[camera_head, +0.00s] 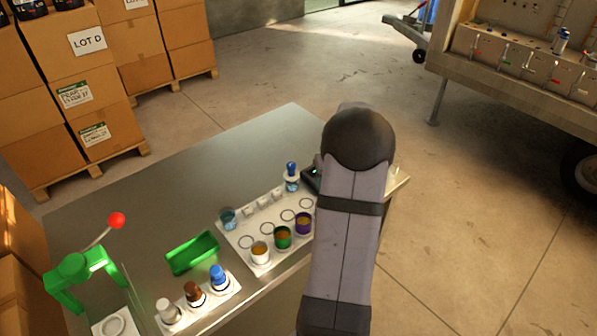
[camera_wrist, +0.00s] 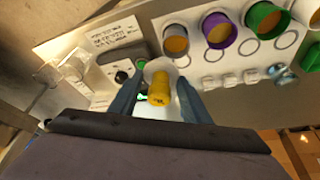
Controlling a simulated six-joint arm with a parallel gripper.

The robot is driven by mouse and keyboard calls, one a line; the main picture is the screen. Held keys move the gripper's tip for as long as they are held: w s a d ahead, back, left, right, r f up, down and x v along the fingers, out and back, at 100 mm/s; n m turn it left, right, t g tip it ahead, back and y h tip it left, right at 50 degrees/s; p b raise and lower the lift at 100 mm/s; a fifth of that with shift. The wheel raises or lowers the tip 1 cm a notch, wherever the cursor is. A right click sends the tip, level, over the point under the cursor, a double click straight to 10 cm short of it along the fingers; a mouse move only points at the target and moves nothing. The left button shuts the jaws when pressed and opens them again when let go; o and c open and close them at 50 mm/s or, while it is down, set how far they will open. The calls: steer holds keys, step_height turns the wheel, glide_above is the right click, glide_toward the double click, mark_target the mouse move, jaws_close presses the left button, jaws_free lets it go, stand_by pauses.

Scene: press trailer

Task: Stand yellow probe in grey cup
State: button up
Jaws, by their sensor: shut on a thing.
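The yellow probe (camera_wrist: 158,88) is between the two fingers of my gripper (camera_wrist: 157,92) in the wrist view. A white piece lies behind it; I cannot tell whether the probe still touches it. In the head view my arm hides both gripper and probe. Only part of what looks like this cup (camera_wrist: 314,13) shows at the wrist view's upper right edge.
The green cup (camera_head: 283,238) and purple cup (camera_head: 304,224) stand beside the grey one. A blue-topped probe (camera_head: 291,170), a green tray (camera_head: 192,253) and several bottles (camera_head: 194,293) are nearby. The back left tabletop is clear.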

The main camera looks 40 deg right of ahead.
steer(key=shift+s+d+f, duration=0.15)
steer(key=shift+s+d, duration=0.4)
steer(key=shift+s, duration=0.15)
steer(key=shift+s+f+n, duration=0.1)
steer(key=shift+s+n, duration=0.05)
steer(key=shift+n, duration=0.25)
steer(key=shift+w+a+n+t+y, duration=0.15)
steer(key=shift+w+a+n+y, duration=0.1)
steer(key=shift+n, duration=0.25)
steer(key=shift+w+a+n+t+y, duration=0.15)
steer(key=shift+n+y, duration=0.1)
steer(key=shift+n, duration=0.25)
steer(key=n, duration=0.1)
steer(key=a+r+n+y, duration=0.1)
steer(key=shift+w+n, duration=0.4)
steer(key=n, duration=0.1)
steer(key=a+n+y, duration=0.1)
steer(key=shift+a+r+n, duration=0.1)
steer(key=shift+r+n, duration=0.05)
steer(key=shift+n, duration=0.25)
steer(key=n, duration=0.1)
steer(key=n+y, duration=0.1)
steer(key=n, duration=0.1)
steer(key=shift+a, duration=0.35)
steer(key=shift+f+b, duration=1.5)
steer(key=shift+f, duration=1.35)
